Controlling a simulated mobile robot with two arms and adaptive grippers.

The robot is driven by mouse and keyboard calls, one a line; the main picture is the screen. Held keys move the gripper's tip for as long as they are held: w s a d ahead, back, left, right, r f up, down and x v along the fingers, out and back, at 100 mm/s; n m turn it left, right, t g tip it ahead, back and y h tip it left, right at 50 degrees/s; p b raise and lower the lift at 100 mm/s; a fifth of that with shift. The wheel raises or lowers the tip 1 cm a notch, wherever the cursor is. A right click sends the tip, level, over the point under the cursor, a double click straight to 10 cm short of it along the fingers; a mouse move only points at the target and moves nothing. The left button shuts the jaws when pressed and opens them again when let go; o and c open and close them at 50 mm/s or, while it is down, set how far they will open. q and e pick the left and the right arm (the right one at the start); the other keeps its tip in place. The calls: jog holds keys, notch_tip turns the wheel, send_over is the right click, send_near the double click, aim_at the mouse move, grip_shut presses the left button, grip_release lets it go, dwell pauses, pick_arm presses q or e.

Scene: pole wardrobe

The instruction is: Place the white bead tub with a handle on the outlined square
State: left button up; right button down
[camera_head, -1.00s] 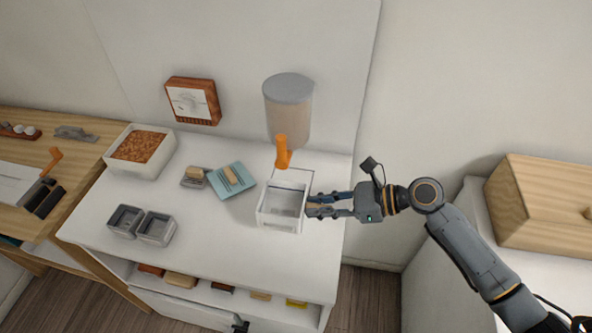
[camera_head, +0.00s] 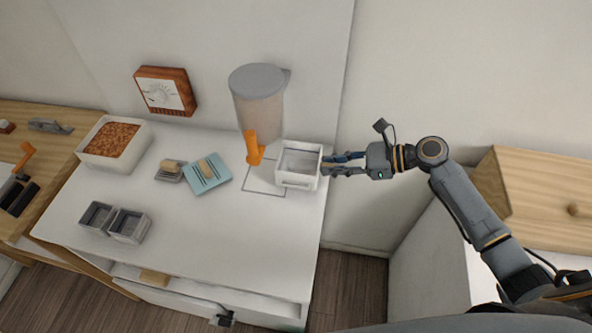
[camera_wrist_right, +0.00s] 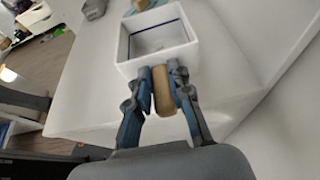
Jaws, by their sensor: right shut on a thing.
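The white bead tub (camera_head: 299,181) is an open square box and looks empty, with a blue line inside its wall in the right wrist view (camera_wrist_right: 157,58). My right gripper (camera_head: 332,165) is shut on its tan handle (camera_wrist_right: 163,88) from the right side. The outlined square (camera_head: 263,178) is a thin dark outline on the white counter, below the dispenser's orange lever. The tub appears to the right of the square, covering its right edge in the head view. I cannot tell if the tub touches the counter. My left gripper is not in view.
A dispenser (camera_head: 258,100) with an orange lever (camera_head: 253,148) stands just behind the square. The counter's (camera_head: 225,240) front middle is clear.

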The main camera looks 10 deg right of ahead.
aim_at(288, 170)
jog(key=w+a, duration=0.1)
jog(key=a, duration=0.1)
jog(key=w+a+b, duration=0.1)
jog(key=a, duration=0.2)
jog(key=w+a, duration=0.1)
jog(key=a, duration=0.1)
jog(key=shift+w+a+b, duration=0.15)
jog(key=shift+a+b, duration=0.15)
jog(key=shift+b, duration=0.1)
notch_tip(288, 170, down, 4)
jog(key=b, duration=0.5)
jog(key=shift+r+b, duration=0.1)
jog(key=shift+b, duration=0.2)
jog(key=shift+r, duration=0.15)
jog(key=c, duration=1.2)
grip_release()
